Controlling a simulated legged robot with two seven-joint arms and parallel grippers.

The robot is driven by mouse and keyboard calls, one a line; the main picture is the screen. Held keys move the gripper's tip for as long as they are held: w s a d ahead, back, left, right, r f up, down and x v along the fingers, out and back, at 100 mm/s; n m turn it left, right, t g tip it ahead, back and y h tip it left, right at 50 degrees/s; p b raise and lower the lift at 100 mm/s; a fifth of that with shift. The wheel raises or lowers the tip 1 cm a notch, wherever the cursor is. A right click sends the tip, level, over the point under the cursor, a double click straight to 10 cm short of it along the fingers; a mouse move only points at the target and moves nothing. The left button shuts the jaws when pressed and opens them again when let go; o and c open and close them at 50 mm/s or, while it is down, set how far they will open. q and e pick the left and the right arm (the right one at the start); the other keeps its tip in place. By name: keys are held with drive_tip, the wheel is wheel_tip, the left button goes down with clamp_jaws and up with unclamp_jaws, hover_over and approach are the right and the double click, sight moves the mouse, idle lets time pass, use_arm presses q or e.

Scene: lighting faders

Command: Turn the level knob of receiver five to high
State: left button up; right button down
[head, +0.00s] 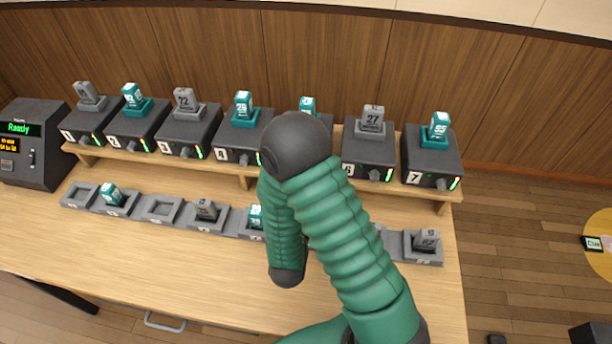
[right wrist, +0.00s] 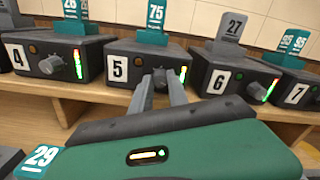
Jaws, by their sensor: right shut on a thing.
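Receiver five (right wrist: 118,67) is a dark box with a white "5" label, in the middle of the right wrist view. Its level knob (right wrist: 160,74) is at the right of its front, beside a lit level bar (right wrist: 183,75). My right gripper (right wrist: 160,80) is shut on this knob, its two grey fingers reaching up to it and partly covering it. In the head view my green arm hides receiver five's front and the gripper; only its teal card (head: 308,105) shows above. My left gripper is not in view.
Receiver four (right wrist: 48,62) and receiver six (right wrist: 235,80) stand close on either side, each with its own knob. A lower row of grey trays (head: 160,209), some holding cards, lies in front of the shelf. A dark console reading "Ready" (head: 30,140) stands far left.

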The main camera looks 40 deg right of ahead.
drive_tip(key=shift+f+m, duration=0.15)
drive_tip(key=shift+m, duration=0.9)
drive_tip(key=shift+f+m, duration=0.1)
drive_tip(key=shift+m, duration=0.95)
drive_tip(key=c, duration=1.7)
unclamp_jaws()
drive_tip(key=shift+o, duration=0.8)
drive_tip(key=shift+w, duration=0.1)
